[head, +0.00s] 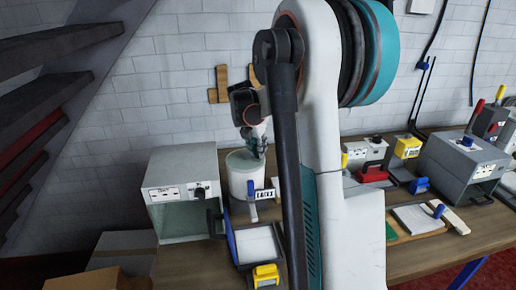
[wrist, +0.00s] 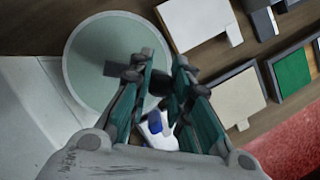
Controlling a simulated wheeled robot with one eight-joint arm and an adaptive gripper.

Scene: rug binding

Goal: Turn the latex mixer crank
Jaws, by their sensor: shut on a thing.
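The latex mixer (head: 240,182) is a pale upright drum with a grey-green round top, standing on the bench in the head view. In the wrist view its round top (wrist: 88,62) fills the upper left. My gripper (head: 258,152) points down over the right side of this top. In the wrist view my gripper (wrist: 164,64) is shut on the dark crank (wrist: 118,69), which reaches over the top toward the fingers. The fingers hide most of the crank's grip. A blue handle (head: 252,189) and a white label sit on the drum's front side.
A grey box machine (head: 180,192) stands close left of the mixer. A dark-rimmed tray (head: 238,257) and a yellow block (head: 266,276) lie in front. More machines, including a grey open-fronted one (head: 462,160), stand to the right. A tiled wall is behind.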

